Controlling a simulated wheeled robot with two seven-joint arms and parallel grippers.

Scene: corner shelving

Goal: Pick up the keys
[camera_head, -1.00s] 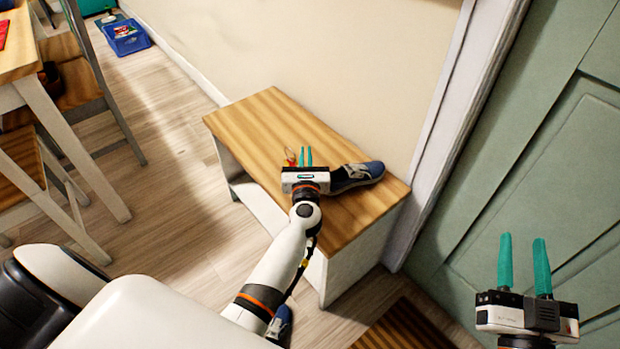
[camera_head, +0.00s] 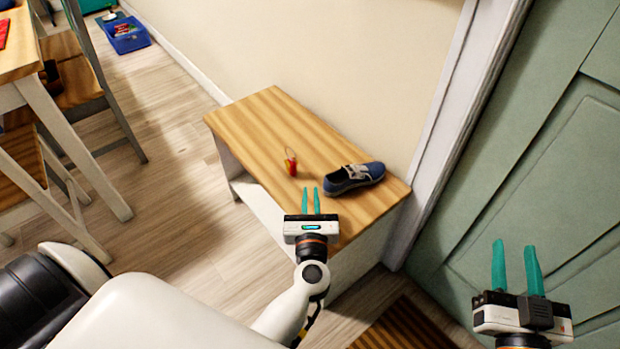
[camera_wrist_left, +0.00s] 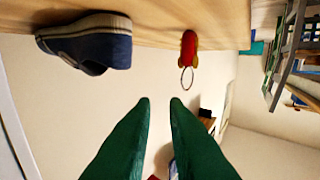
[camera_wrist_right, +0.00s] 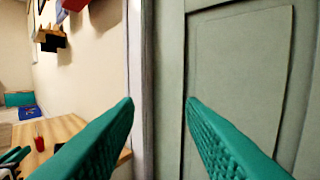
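The keys (camera_head: 291,162) show as a small red and yellow fob with a metal ring on the wooden bench top (camera_head: 262,125), left of the shoe. In the left wrist view the red fob (camera_wrist_left: 189,48) and its ring appear above the fingertips, apart from them. My left gripper (camera_head: 311,201) is open and empty over the bench's front edge, on the near side of the keys. My right gripper (camera_head: 516,268) is open and empty in front of the green door. The keys also show small in the right wrist view (camera_wrist_right: 39,143).
A blue shoe (camera_head: 354,177) lies on the bench right of the keys. A wall stands behind the bench and a green door (camera_head: 560,170) at right. A table and chairs (camera_head: 75,85) are at left. A striped mat (camera_head: 405,327) lies on the floor.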

